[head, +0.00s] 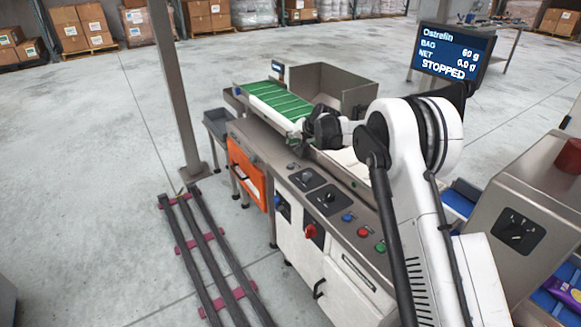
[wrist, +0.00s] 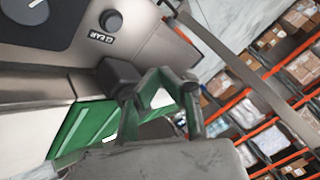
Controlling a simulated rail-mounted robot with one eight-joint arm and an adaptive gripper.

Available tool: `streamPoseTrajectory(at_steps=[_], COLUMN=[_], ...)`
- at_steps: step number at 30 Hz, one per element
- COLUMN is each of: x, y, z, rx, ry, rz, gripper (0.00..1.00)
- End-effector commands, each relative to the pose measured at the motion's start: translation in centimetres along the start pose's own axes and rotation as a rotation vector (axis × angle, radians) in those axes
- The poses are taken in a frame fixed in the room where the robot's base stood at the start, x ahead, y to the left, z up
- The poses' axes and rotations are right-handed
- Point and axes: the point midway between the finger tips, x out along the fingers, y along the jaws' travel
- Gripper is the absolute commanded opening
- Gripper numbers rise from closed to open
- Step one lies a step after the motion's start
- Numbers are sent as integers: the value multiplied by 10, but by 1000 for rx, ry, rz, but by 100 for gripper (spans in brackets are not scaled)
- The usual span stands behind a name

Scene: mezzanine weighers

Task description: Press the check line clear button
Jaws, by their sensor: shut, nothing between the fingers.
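The clear button (wrist: 110,20) is a round dark button on the steel panel in the wrist view, with a CLEAR label beside it. In the head view a small dark button (head: 291,166) sits beside a dial plate and seems to be the same one. My gripper (wrist: 155,82) is shut and empty; in the wrist view it is below the button in the picture, apart from it. In the head view my gripper (head: 302,143) is small and partly hidden by my arm, over the near end of the green belt. I cannot tell its height exactly.
The green belt (head: 277,100) lies behind the panel, beside a steel bin (head: 345,88). Blue, red and green buttons (head: 363,232) and a red switch (head: 312,231) are nearer. A display (head: 450,55) reads STOPPED. A grey post (head: 175,90) stands left.

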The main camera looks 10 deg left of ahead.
Motion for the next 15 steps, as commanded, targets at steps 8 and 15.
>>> streamPoseTrajectory(at_steps=[8,15], x=[20,42], y=[15,30], z=[15,30], rx=[0,0], ry=[0,0], rz=[0,0], gripper=[0,0])
